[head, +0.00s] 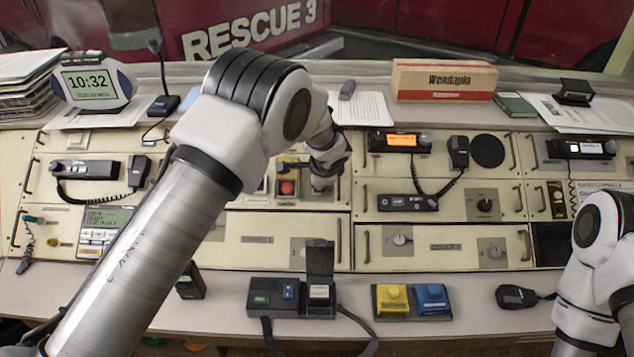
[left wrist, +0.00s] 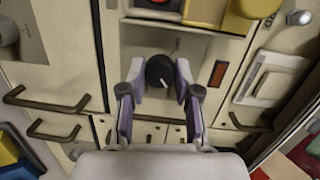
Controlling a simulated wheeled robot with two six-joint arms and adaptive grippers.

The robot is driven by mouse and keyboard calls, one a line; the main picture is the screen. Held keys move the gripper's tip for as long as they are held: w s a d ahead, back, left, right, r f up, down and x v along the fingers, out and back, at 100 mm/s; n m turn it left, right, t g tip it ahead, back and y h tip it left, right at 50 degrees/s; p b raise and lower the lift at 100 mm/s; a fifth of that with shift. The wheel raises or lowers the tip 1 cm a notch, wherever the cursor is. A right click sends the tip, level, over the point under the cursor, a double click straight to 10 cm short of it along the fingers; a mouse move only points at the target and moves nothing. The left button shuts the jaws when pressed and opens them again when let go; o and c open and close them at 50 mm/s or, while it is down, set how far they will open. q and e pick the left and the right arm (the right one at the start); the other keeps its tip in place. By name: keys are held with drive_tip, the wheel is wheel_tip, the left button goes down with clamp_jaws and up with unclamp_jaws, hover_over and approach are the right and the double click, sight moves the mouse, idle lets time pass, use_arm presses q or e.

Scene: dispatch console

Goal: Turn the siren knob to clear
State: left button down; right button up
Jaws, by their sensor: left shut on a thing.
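A round black knob (left wrist: 160,71) with a short white pointer line is on the cream panel in the left wrist view. The pointer slants toward the lower right of that view. My left gripper (left wrist: 158,88) has its two purple-padded fingers on opposite sides of the knob and is shut on it. In the head view my left gripper (head: 322,178) reaches down to the panel just right of a red button (head: 287,187); the knob is hidden there behind the gripper. The knob's markings cannot be read. My right arm enters at the right edge; its gripper is out of view.
Grey knobs (head: 398,239) and a black knob (head: 484,205) sit further right on the console. Panel handles (left wrist: 50,100) stand out close to the gripper. A yellow button (head: 392,298) and a blue button (head: 431,297) are on the front ledge. A handset (head: 458,151) has a dangling cord.

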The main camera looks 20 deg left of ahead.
use_arm(q)
drive_tip(key=shift+m, duration=0.7)
drive_tip(key=c, duration=0.8)
unclamp_jaws()
drive_tip(key=v, duration=0.7)
drive_tip(key=shift+s+d+r, duration=0.1)
drive_tip(key=shift+s, duration=0.1)
drive_tip(key=shift+w, duration=0.1)
